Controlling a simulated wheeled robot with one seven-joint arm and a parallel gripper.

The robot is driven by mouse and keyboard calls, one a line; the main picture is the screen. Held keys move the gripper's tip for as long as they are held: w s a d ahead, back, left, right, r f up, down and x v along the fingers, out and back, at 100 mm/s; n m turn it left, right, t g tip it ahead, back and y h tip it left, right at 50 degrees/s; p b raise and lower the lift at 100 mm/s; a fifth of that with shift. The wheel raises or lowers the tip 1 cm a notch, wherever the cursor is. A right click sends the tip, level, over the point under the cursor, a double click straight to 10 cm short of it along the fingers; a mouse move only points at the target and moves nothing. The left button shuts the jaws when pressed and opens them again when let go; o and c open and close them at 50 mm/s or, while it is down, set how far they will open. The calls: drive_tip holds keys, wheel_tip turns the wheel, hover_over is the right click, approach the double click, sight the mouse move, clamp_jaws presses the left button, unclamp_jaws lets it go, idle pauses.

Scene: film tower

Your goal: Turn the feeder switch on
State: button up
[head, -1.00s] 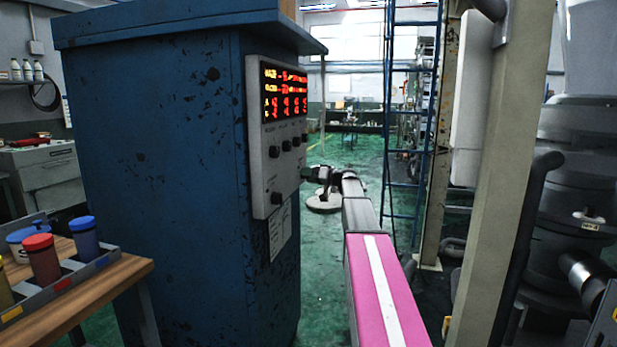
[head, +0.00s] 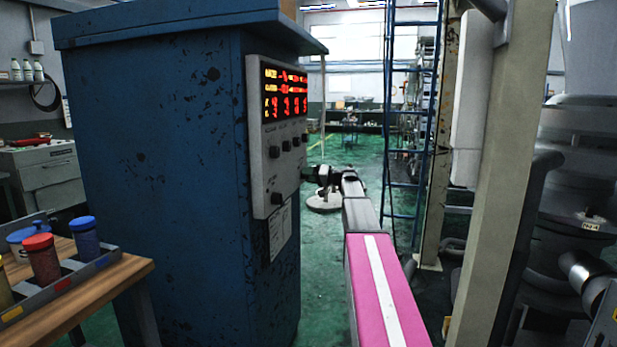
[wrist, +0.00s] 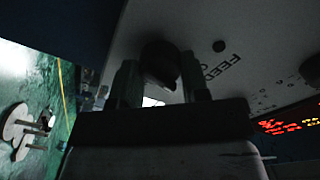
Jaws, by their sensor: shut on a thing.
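The feeder switch (wrist: 160,62) is a dark round knob on the pale control panel, beside lettering that begins "FEED" and is partly hidden. In the wrist view my gripper (wrist: 159,77) has one finger on each side of this knob and is shut on it. The panel (head: 258,160) is on the side of a blue, stained cabinet (head: 165,180) in the head view. There my gripper (head: 308,173) is at the panel's right edge, with its fingertips and the held knob hard to make out. The switch's setting cannot be read.
A lit red and yellow display (head: 285,92) is above several other knobs on the panel. A wooden table (head: 110,285) with a tray of jars stands at lower left. A beige post (head: 500,180) and a blue ladder (head: 388,130) are to the right. Green floor (head: 320,255) shows between.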

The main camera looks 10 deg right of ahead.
drive_tip(key=m, duration=1)
drive_tip(key=shift+m, duration=0.3)
drive_tip(key=shift+d+m+g, duration=0.1)
drive_tip(key=shift+m+g, duration=0.2)
drive_tip(key=shift+m, duration=1.5)
drive_tip(key=o, duration=0.9)
drive_tip(key=shift+d, duration=0.1)
drive_tip(key=v, duration=1)
drive_tip(key=shift+s+d, duration=0.15)
drive_tip(key=shift+d, duration=0.1)
